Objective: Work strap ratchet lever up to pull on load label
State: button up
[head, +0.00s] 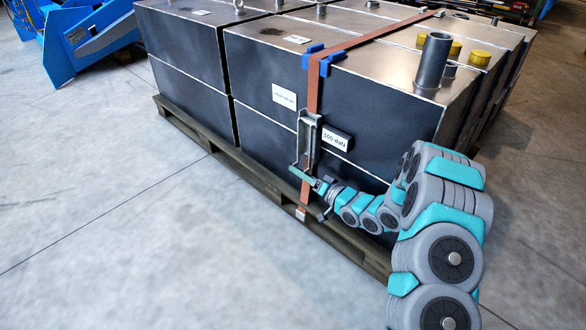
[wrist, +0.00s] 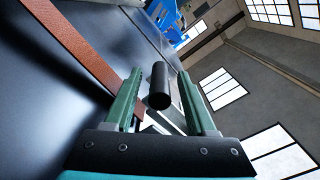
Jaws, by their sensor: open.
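The orange-brown strap (head: 313,92) runs over the metal tank and down its dark front face. The grey metal ratchet (head: 309,130) sits on the strap, with the load label (head: 337,139), reading "100 daN", just right of it. My gripper (head: 298,171) is at the ratchet's lower end, low on the front face. In the wrist view its green fingers are open, and a dark cylindrical bar (wrist: 160,86), seemingly the lever's grip, shows between them. Gaps show on both sides of it. The strap (wrist: 82,48) passes left of the fingers. The lever's joint is hard to make out.
Blue corner protectors (head: 318,60) sit under the strap at the tank's top edge. The tanks stand on a dark wooden pallet (head: 237,155). A pipe stub (head: 433,60) and yellow caps rise from the top. Blue machinery (head: 88,40) stands back left. The floor in front is clear.

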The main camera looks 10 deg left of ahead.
jog(key=shift+x, duration=2)
grip_shut()
jog(key=shift+w+d+r, duration=0.1)
jog(key=shift+r, duration=0.1)
